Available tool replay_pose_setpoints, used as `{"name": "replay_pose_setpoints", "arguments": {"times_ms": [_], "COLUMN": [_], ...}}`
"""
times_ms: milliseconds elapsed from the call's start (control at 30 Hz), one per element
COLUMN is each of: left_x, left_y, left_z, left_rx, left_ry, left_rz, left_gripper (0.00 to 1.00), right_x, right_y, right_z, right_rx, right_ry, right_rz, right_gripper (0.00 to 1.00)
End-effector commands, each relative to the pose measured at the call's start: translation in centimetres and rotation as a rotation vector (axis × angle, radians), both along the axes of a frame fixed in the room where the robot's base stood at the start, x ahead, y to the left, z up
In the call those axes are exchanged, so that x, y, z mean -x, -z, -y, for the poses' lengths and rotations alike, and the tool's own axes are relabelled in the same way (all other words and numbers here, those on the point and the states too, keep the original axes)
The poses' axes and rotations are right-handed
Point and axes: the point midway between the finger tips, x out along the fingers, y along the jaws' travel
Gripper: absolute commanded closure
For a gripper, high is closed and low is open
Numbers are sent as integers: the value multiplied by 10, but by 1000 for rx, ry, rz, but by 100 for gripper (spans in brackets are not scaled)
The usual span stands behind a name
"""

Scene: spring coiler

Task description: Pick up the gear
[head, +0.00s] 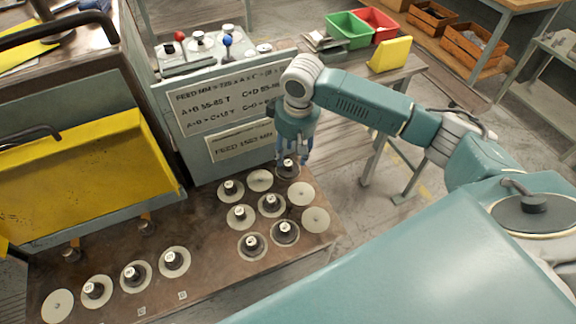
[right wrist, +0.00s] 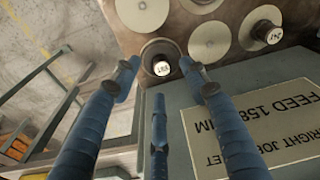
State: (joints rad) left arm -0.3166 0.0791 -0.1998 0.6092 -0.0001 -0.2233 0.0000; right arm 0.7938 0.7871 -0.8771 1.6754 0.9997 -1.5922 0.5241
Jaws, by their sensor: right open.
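Several dark gears with pale labelled caps stand on pale round discs on the brown table. One gear (head: 288,167) sits at the back of the right group, close to the grey machine front. My right gripper (head: 294,156) points down at this gear from just above and partly covers it. In the right wrist view this gear (right wrist: 160,61) shows beyond and between the spread blue fingertips of the gripper (right wrist: 158,78). The gripper is open and holds nothing; I cannot tell whether a fingertip touches the gear. My left gripper is out of view.
Nearby gears (head: 270,204) stand close in front. Another row of gears (head: 135,275) is at the front left. The machine panel with a feed sign (head: 240,143) rises right behind the gripper. A yellow guard (head: 90,170) stands left. Bare table (head: 205,205) lies between the groups.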

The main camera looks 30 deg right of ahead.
Motion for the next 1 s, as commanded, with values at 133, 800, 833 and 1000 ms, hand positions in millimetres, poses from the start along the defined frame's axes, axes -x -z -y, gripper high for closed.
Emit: {"name": "replay_pose_setpoints", "arguments": {"times_ms": [133, 800, 833, 1000], "left_x": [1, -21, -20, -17], "left_y": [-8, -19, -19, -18], "left_z": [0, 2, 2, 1], "left_rx": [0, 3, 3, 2], "left_ry": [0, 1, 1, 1], "left_rz": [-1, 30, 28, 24], "left_gripper": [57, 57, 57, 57], "right_x": [-4, -13, -13, -14], "right_y": [13, 52, 52, 51], "right_z": [-1, -1, -1, -1], "right_rx": [-1, 1, 1, 0], "right_ry": [1, -1, -1, -1], "right_rz": [-4, 0, 0, 3], "right_gripper": [56, 82, 88, 100]}}
